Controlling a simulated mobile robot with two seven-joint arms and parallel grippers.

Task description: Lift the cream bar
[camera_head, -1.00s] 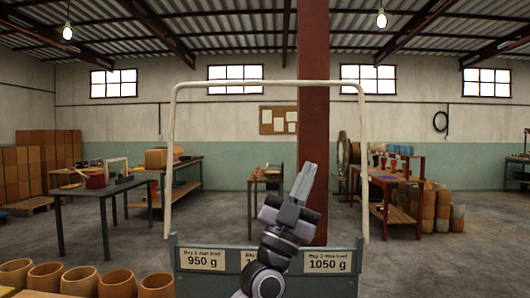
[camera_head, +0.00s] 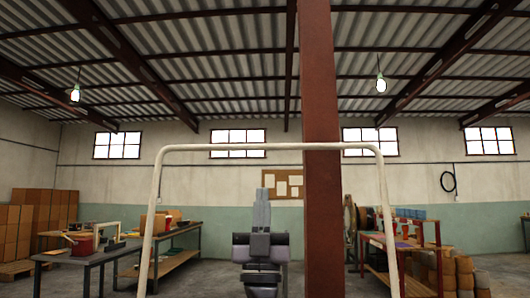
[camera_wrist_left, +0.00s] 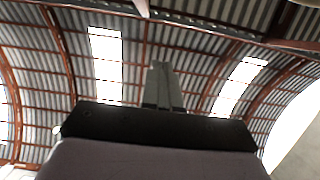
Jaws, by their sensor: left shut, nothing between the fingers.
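The cream bar (camera_head: 265,147) is a thin hoop with a level top and two legs running down out of the bottom of the head view. My left gripper (camera_head: 262,200) points up between the legs, below the top of the bar, with a gap in the picture. I cannot tell its distance in depth. Its fingers are shut and empty, and they show in the left wrist view (camera_wrist_left: 162,85) against the roof. The lower ends of the bar are out of view. My right gripper is not in view.
A red-brown column (camera_head: 320,190) stands behind the bar, right of my gripper. A grey table (camera_head: 85,258) and a wooden-shelved bench (camera_head: 170,265) stand at left. A red rack (camera_head: 400,262) stands at right. Stacked boxes (camera_head: 40,225) are at far left.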

